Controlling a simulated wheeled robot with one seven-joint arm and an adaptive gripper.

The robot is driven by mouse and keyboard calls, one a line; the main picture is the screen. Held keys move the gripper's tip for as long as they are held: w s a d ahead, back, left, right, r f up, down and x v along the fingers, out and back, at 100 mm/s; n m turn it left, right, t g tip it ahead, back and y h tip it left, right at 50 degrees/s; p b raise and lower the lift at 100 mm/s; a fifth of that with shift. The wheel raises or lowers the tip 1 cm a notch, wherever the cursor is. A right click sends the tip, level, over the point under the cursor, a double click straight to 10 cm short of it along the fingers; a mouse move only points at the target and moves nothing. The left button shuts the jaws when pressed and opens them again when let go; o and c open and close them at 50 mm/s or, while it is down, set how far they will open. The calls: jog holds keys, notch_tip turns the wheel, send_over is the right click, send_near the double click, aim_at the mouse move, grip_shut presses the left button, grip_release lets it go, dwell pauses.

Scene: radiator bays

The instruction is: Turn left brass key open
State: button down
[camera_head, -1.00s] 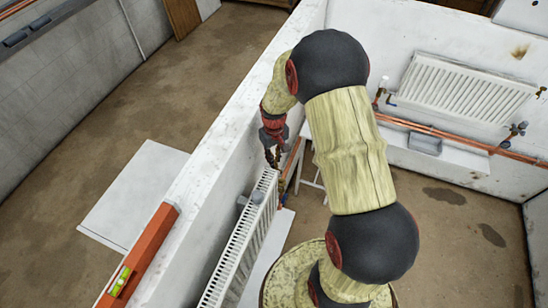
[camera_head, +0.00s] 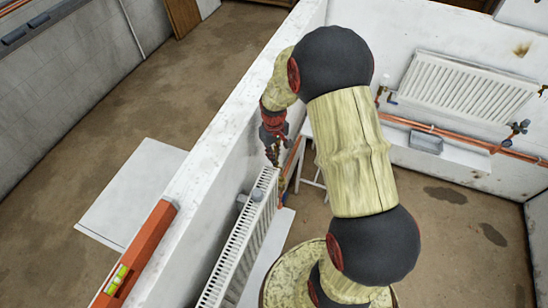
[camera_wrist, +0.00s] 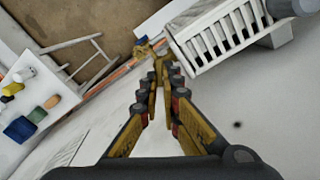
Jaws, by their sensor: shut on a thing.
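My gripper (camera_head: 273,158) reaches down beside the inner wall, at the far end of a white radiator (camera_head: 238,238). In the wrist view its yellow fingers (camera_wrist: 161,72) are close together, with brass-coloured metal (camera_wrist: 147,50) at their tips. They are shut on this piece, which appears to be the brass key, beside the radiator's end. The fingers hide much of it, so its turn angle cannot be told. A small blue part (camera_wrist: 141,40) shows just beyond it. In the head view the key is too small and covered to make out.
A white wall (camera_head: 222,150) runs close along my arm; an orange beam with a level (camera_head: 119,279) lies on its top. Another radiator (camera_head: 466,86) with copper pipes (camera_head: 440,131) hangs at the right. The wrist view shows a white table (camera_wrist: 22,75) with several small coloured items.

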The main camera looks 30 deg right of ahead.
dwell(0.3)
jog(key=c, duration=2.3)
grip_release()
jog(key=shift+r, duration=0.15)
notch_tip(320, 180, up, 12)
